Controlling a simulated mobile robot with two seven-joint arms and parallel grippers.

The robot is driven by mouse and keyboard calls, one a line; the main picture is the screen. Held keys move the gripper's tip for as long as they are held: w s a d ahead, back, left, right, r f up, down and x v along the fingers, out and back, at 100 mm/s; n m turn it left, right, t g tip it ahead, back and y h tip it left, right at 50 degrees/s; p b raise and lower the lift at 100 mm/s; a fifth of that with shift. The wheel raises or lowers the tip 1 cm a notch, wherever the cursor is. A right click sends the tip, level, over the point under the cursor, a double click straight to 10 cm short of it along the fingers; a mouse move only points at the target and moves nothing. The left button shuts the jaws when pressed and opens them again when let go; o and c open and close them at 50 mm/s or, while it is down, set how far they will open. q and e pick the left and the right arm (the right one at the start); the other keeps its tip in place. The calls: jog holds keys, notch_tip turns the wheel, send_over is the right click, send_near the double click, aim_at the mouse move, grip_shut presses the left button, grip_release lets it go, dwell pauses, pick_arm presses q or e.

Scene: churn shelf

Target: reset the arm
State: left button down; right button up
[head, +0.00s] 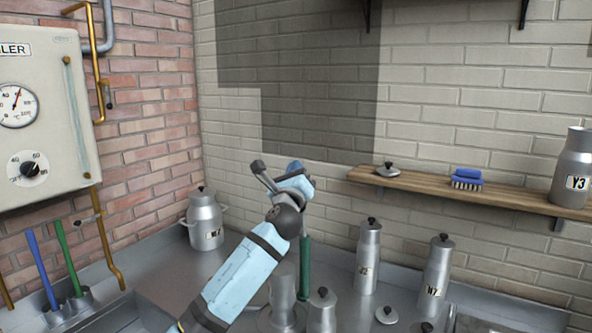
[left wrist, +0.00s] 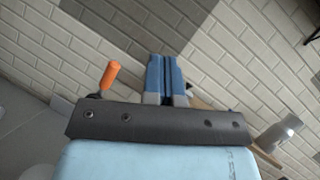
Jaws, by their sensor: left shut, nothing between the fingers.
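My left arm reaches up from the bottom of the head view. Its light-blue left gripper (head: 295,167) is raised above the metal counter, in front of the pale brick wall. In the left wrist view its two blue fingers (left wrist: 167,78) lie side by side, shut, with nothing visible between them. The arm hides part of the counter and of the vessels behind it. My right gripper is in neither view.
A wooden shelf (head: 480,195) at right bears a lid (head: 388,170), a blue brush (head: 466,178) and can Y3 (head: 572,172). Can WZ (head: 205,222) and tall cans (head: 368,260) stand on the counter (head: 155,262). A boiler panel (head: 45,110) is left.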

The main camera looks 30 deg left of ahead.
pick_arm(q)
jog(key=shift+w+a+f, duration=0.1)
jog(key=shift+f, duration=0.05)
dwell(0.3)
jog(key=s+d+f+n+g+h, duration=0.2)
jog(key=s+d+f+n, duration=0.15)
jog(key=f, duration=0.75)
jog(key=s+d+f+n+g+h, duration=0.25)
jog(key=s+f, duration=0.25)
jog(key=f, duration=0.6)
jog(key=s+d+f+n+g+h, duration=0.1)
jog(key=s+d+f+n+h, duration=0.2)
jog(key=f, duration=0.7)
jog(key=s+d+f+n+g, duration=0.1)
jog(key=s+f+n, duration=0.4)
jog(key=s, duration=0.5)
jog(key=s+d+f+n+g+h, duration=0.1)
jog(key=s+d+f+n+g, duration=0.1)
jog(key=s+f+n, duration=0.3)
jog(key=s+d+f+n+g+h, duration=0.1)
jog(key=s+f+n, duration=0.4)
jog(key=s, duration=1.2)
notch_tip(320, 180, down, 5)
jog(key=shift+s+d+r+g+p, duration=0.2)
jog(key=shift+d+g+p, duration=0.3)
jog(key=shift+g, duration=0.25)
